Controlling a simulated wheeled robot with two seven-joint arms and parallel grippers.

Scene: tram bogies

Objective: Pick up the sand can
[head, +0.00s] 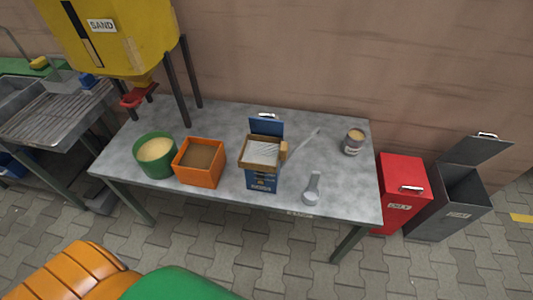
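Two round containers with tan contents stand on the grey table (232,118), and I cannot tell for certain which is the sand can. A green round container (155,168) stands at the table's left front. A small grey can (353,142) with a label stands upright near the right back corner. A yellow hopper (140,40) marked SAND stands on legs above the table's left end, with a red part (137,96) under its outlet. Neither of my grippers is in view.
An orange square box (200,162) with brown contents stands right of the green container. A blue open box (262,178) and a grey scoop (312,190) are further right. A red bin (402,190) and an open grey bin (453,207) stand on the floor. A metal sink (62,108) is left.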

